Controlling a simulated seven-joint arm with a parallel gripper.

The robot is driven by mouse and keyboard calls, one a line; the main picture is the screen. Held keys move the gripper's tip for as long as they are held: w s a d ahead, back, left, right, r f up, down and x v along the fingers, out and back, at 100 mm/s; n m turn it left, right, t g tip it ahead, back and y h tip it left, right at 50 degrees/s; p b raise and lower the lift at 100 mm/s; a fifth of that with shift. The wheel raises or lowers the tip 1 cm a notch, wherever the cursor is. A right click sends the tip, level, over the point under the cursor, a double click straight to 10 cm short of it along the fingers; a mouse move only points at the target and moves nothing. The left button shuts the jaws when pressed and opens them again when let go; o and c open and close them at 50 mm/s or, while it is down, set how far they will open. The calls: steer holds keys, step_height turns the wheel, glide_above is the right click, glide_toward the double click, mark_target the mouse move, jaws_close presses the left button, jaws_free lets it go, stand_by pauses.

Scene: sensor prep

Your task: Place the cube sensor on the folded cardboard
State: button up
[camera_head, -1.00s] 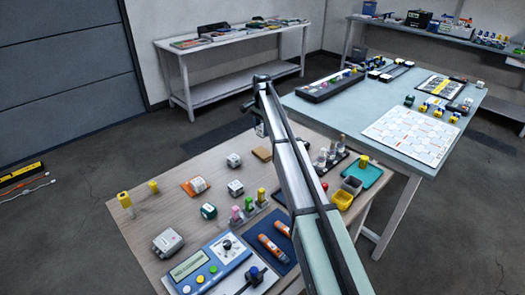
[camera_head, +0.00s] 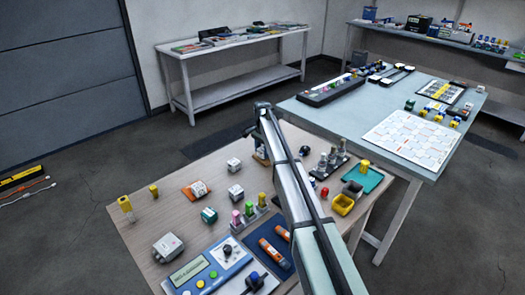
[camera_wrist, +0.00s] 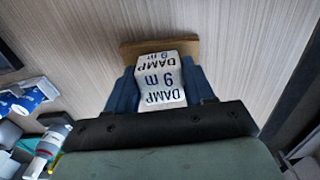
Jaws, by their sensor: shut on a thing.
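My gripper (camera_wrist: 160,88) is shut on a white cube sensor (camera_wrist: 161,82) with dark blue lettering that reads "DAMP". The blue fingers press on its left and right sides. The tan folded cardboard (camera_wrist: 188,47) shows just behind the cube in the wrist view, and the cube hides part of it. I cannot tell whether the cube touches the cardboard. In the head view the gripper (camera_head: 262,148) is low at the far side of the wooden table, over the cardboard, which is mostly hidden there.
Two other white cubes (camera_head: 233,164) stand left of the gripper on the wooden table (camera_head: 160,215). Metal-topped bottles (camera_head: 330,160) stand right of my arm.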

mark_target(263, 149)
steer(key=shift+f, duration=0.1)
steer(key=o, duration=1)
steer(key=shift+o, duration=0.2)
step_height(263, 149, up, 12)
